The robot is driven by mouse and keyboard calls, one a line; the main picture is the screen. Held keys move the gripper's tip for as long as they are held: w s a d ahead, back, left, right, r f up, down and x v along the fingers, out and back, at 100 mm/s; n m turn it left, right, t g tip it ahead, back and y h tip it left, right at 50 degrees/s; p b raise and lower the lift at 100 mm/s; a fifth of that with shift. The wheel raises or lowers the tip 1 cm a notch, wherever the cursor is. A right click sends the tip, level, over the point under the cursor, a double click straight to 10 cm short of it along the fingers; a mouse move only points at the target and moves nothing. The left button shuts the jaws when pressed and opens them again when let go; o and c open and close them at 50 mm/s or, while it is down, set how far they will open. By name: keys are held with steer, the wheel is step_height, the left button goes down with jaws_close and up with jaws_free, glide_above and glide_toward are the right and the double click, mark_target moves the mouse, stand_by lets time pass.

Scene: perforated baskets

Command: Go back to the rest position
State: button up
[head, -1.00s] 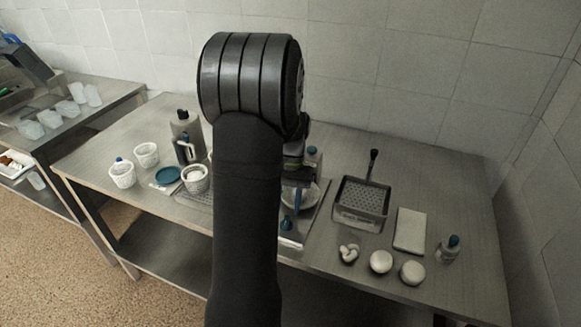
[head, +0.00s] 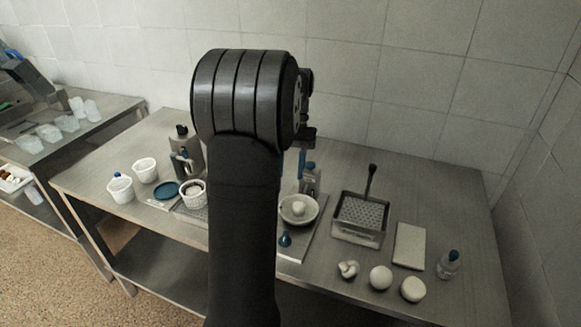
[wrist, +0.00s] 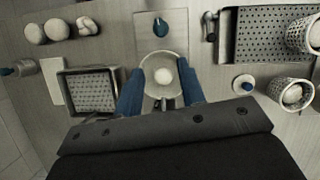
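My gripper (wrist: 161,86) shows in the wrist view as two blue fingers set wide apart, with nothing held between them. Below and between them, a pale round bowl (wrist: 149,65) stands on a board with a white ball (wrist: 162,76) in it. In the head view my arm hides most of the gripper. The bowl (head: 286,212) and ball (head: 298,208) show just right of my arm, and the gripper is above and behind them.
A perforated square basket (head: 345,226) with a handle stands to the right, near a pale board (head: 409,246), white rounded pieces (head: 381,278) and a bottle (head: 449,263).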

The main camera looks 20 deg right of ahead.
steer(key=shift+f, duration=0.15)
steer(key=x, duration=1.7)
steer(key=shift+s+f, duration=0.1)
